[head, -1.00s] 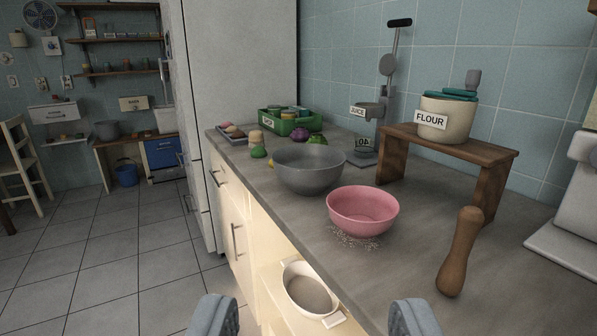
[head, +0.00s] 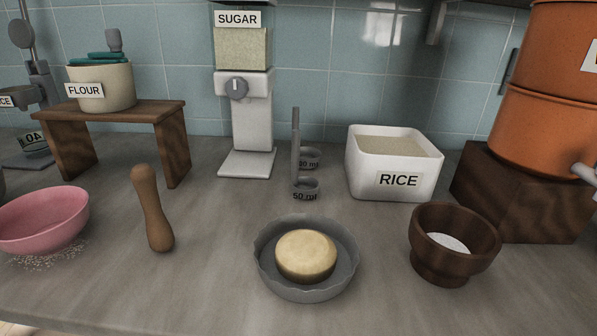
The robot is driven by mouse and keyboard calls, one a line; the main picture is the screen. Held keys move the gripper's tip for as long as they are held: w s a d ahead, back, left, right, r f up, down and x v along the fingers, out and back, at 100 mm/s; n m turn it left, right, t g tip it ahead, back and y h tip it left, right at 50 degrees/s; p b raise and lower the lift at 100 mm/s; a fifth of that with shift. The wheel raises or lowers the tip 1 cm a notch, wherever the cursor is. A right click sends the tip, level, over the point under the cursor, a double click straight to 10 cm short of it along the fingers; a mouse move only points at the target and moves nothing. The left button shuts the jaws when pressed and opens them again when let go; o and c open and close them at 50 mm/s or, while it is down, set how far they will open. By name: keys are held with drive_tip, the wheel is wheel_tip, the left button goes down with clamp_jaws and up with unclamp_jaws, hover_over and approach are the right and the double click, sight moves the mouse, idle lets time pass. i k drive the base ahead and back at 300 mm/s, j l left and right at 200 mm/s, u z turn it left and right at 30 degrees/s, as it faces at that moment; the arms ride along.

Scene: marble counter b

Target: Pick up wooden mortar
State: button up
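The wooden mortar (head: 453,272) is a dark brown footed bowl on the counter at the right of the head view. It stands upright and holds some white grainy stuff. A lighter brown wooden pestle (head: 153,212) stands apart from it, at the left beside the pink bowl. My gripper is outside the picture now, so nothing shows of its fingers or of anything in it.
A grey fluted dish (head: 264,258) with a round pale dough stands left of the mortar. Behind are a white rice box (head: 425,163), measuring cups (head: 306,188), a sugar dispenser (head: 244,120), and an orange container (head: 545,130) on a dark wooden block (head: 500,205). A pink bowl (head: 45,218) is far left.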

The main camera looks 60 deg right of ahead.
sight(450, 244)
drive_tip(key=z, duration=1.95)
